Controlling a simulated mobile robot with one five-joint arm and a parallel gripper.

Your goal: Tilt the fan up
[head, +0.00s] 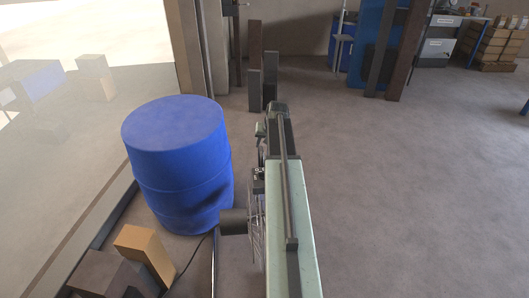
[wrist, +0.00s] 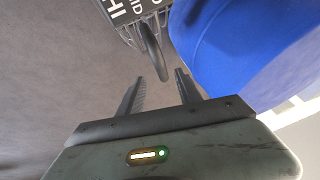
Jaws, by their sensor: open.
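The fan shows in the head view just left of my arm. Its dark cylindrical motor housing (head: 233,222) faces left, and its thin wire grille (head: 256,232) is seen nearly edge-on. My arm hides part of the grille, and a thin pole (head: 214,262) runs down below the housing. In the wrist view my gripper (wrist: 159,75) is open, with nothing between its two dark fingers. A curved dark bar (wrist: 152,52) lies just beyond the fingertips; I cannot tell what it belongs to. In the head view the fingers cannot be made out.
A blue barrel (head: 178,165) stands left of the fan; it also fills the right of the wrist view (wrist: 235,45). A tan box (head: 145,253) lies at lower left by a glass wall (head: 60,170). Dark posts (head: 262,80) stand ahead. Floor at right (head: 420,200) is clear.

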